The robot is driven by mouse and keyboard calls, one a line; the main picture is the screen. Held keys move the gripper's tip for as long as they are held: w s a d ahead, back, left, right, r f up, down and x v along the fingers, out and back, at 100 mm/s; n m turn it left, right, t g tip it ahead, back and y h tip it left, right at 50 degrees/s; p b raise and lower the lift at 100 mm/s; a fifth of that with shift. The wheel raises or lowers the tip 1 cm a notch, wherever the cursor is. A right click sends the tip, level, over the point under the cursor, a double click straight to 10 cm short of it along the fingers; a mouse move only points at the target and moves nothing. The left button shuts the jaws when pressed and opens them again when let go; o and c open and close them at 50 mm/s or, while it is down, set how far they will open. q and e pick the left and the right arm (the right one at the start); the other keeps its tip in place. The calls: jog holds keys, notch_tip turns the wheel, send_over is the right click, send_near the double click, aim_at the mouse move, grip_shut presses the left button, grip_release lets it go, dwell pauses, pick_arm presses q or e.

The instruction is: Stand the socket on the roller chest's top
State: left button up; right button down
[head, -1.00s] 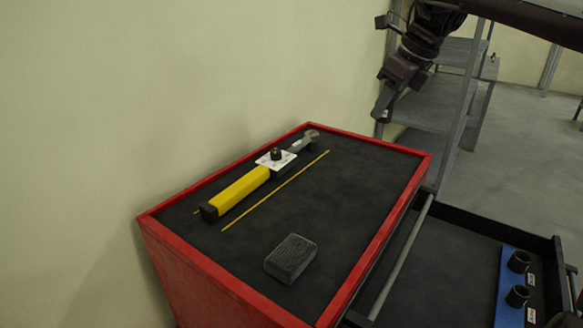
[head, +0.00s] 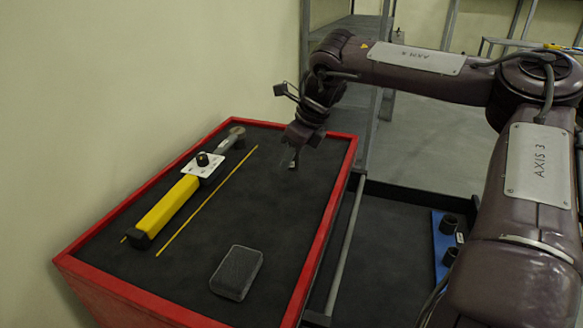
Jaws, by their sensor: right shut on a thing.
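The roller chest's top (head: 205,245) is a dark mat inside a raised red rim. My right gripper (head: 291,160) is over the back right part of this top, pointing down. It is shut on a small socket (head: 292,165), mostly hidden by the fingers. The socket seems to be just above or at the mat; I cannot tell whether it touches. My left gripper is not in view.
A yellow-handled wrench (head: 165,207) with a white plate (head: 203,165) lies on the top, left of a yellow line (head: 207,200). A dark block (head: 237,272) lies near the front. An open drawer at right holds a blue rail (head: 440,240) with dark sockets.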

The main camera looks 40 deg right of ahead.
aim_at(294, 169)
jog(key=shift+s+f, duration=0.15)
jog(key=shift+f, duration=0.2)
notch_tip(294, 169, down, 3)
jog(key=shift+f+p, duration=0.2)
jog(key=shift+p, duration=0.45)
jog(key=shift+f, duration=0.2)
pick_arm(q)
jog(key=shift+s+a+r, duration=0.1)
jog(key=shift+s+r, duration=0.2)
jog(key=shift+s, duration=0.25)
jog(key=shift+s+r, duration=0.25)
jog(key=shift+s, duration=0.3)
pick_arm(e)
jog(key=shift+f+b, duration=0.15)
jog(key=shift+b, duration=0.15)
jog(key=c, duration=1.1)
grip_release()
jog(key=shift+c, duration=0.2)
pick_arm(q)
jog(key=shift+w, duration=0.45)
